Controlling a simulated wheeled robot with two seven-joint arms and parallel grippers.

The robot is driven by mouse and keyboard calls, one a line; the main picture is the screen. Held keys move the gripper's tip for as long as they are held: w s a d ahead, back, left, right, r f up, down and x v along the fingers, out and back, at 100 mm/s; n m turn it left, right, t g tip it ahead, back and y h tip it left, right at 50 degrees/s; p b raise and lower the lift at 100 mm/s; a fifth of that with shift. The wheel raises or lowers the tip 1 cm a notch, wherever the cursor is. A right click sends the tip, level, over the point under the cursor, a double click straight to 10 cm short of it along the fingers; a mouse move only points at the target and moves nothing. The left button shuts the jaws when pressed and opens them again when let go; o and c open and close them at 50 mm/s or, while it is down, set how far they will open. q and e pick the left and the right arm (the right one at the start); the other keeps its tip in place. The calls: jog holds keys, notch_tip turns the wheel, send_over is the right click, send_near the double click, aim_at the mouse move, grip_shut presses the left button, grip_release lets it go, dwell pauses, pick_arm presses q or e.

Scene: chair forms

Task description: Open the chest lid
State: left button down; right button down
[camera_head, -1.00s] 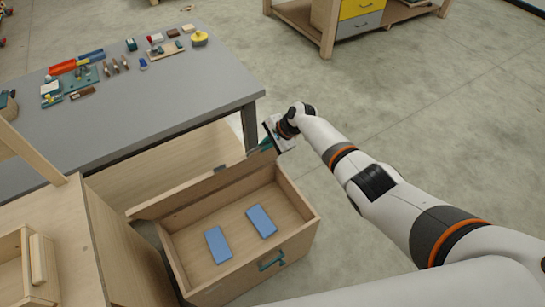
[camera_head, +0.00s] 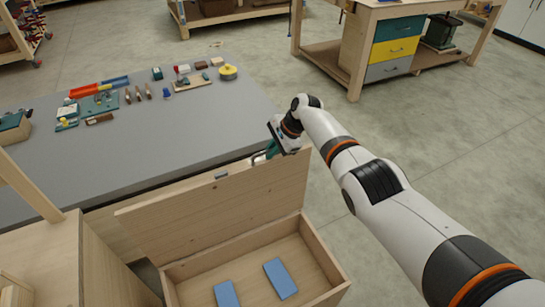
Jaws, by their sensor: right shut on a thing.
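The wooden chest (camera_head: 333,270) stands at the bottom centre with its inside in view. Its lid (camera_head: 215,207) is raised at the back, leaning up toward the grey table, with its broad inner face showing. My right gripper (camera_head: 272,151) is at the lid's upper right edge and is shut on the lid; the exact contact is partly hidden by the gripper body. Two blue blocks lie flat on the chest floor, one on the right (camera_head: 281,279) and one on the left (camera_head: 226,294). My left gripper is not in view.
A grey table (camera_head: 180,140) behind the lid carries small tools, parts and a yellow round item (camera_head: 228,72). A wooden cabinet (camera_head: 45,255) stands close on the left. A bench with coloured drawers (camera_head: 397,48) is farther back. The floor on the right is open.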

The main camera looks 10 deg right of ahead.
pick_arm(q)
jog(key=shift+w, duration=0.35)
pick_arm(e)
jog(key=c, duration=1.5)
grip_release()
jog(key=shift+r, duration=0.1)
jog(key=shift+d+r+p, duration=0.1)
jog(key=shift+r+p, duration=0.2)
jog(key=shift+p, duration=0.05)
jog(key=shift+p+v, duration=0.7)
jog(key=shift+v, duration=0.4)
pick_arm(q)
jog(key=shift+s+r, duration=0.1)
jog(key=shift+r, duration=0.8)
pick_arm(e)
jog(key=v, duration=0.9)
